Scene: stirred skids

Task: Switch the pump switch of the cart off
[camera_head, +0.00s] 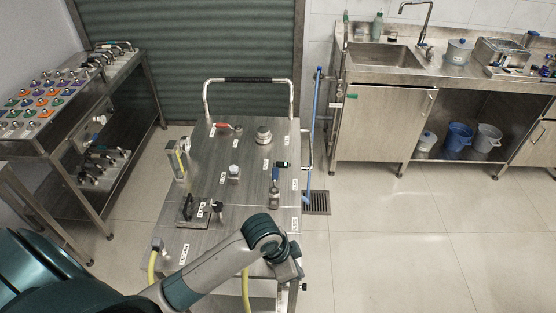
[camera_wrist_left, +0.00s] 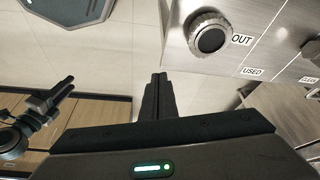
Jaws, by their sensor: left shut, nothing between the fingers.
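The steel cart (camera_head: 232,215) stands in front of me in the head view, its top carrying valves, knobs and small labels. I cannot tell for sure which fitting is the pump switch; a small black and green fitting (camera_head: 283,164) sits toward the right edge. My left arm reaches across the cart's front edge, with its wrist at the front right corner. My left gripper (camera_wrist_left: 160,97) is shut and empty in the left wrist view, below a round metal fitting (camera_wrist_left: 210,38) labelled OUT, apart from it. Another gripper (camera_wrist_left: 62,92), apparently my right, shows at the left; its opening is unclear.
A red-handled valve (camera_head: 223,126), a round knob (camera_head: 264,135) and a black-handled plate (camera_head: 188,208) stand up from the cart top. Yellow hoses hang at its front. A rack (camera_head: 105,195) is at left, a sink counter (camera_head: 385,95) behind right. Floor at right is clear.

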